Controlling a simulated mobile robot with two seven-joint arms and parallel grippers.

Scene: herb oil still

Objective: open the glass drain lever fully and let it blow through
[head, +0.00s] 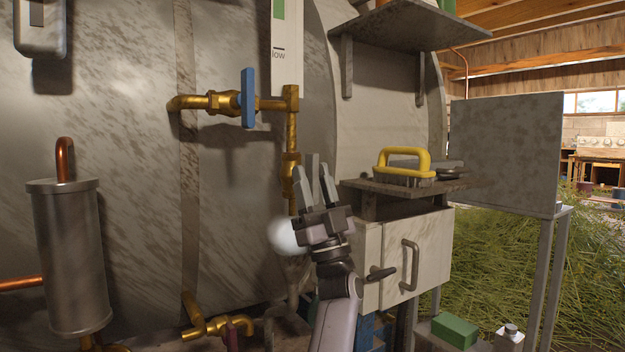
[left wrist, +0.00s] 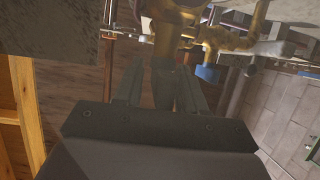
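My left gripper (head: 315,180) is in front of the lower part of the upright brass gauge pipe (head: 291,130) in the head view. Its two fingers point up and stand apart. A narrow grey piece (head: 313,168) shows behind and between the fingertips; I cannot tell whether it is the glass drain lever. In the left wrist view my left gripper (left wrist: 160,85) has spread fingers, with brass fittings (left wrist: 166,35) just beyond them. A soft white blob (head: 285,236), like a puff of steam, shows left of the gripper. The drain lever is not clearly visible. My right gripper is out of view.
A blue lever (head: 248,97) stands upright on the brass valve above left. A yellow-handled brush (head: 404,163) lies on a shelf above a pale cabinet (head: 428,245) close right of my arm. The large metal tank (head: 130,130) fills the left.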

